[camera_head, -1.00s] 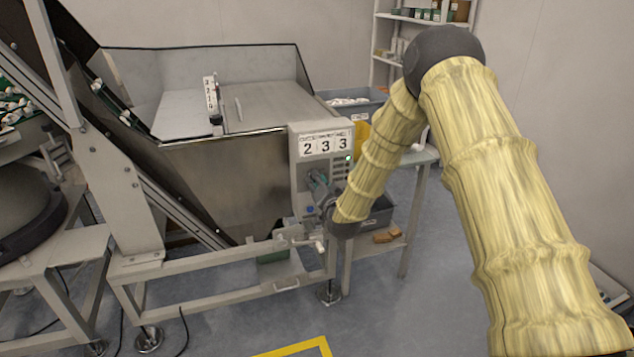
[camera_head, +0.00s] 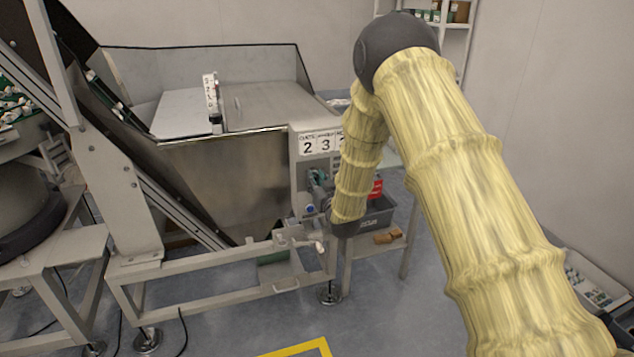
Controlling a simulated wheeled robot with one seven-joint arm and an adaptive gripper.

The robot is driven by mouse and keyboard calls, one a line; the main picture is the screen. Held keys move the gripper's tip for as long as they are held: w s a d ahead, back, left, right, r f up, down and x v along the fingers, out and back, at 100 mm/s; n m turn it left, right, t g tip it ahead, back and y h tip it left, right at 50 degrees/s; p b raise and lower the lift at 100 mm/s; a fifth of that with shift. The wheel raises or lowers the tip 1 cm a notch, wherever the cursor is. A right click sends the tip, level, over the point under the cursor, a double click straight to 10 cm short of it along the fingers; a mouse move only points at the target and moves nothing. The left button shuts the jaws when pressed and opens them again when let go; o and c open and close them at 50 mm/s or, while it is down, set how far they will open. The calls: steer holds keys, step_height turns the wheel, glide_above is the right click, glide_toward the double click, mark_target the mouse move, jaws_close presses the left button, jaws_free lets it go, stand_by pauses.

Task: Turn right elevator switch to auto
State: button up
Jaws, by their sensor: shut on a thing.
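The control box (camera_head: 299,172) stands on the right end of the metal hopper machine, with a white number label (camera_head: 315,144) at its top. My gripper (camera_head: 318,184) is at the front of this box, small and partly hidden by my yellow-sleeved arm. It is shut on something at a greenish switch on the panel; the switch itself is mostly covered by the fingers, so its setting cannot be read. A blue button (camera_head: 310,208) shows just below the gripper. The right part of the panel is hidden behind my arm.
The steel hopper (camera_head: 225,185) and its frame stand left of the box. A side table with a grey bin (camera_head: 378,215) and a brown block (camera_head: 388,237) is behind my arm. Shelves (camera_head: 455,40) stand at the back. Floor in front is clear, with yellow tape (camera_head: 300,348).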

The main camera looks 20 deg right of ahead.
steer(key=shift+n, duration=0.4)
steer(key=o, duration=1.1)
steer(key=shift+c, duration=0.2)
steer(key=shift+s, duration=0.1)
steer(key=s, duration=1.2)
steer(key=shift+d, duration=0.25)
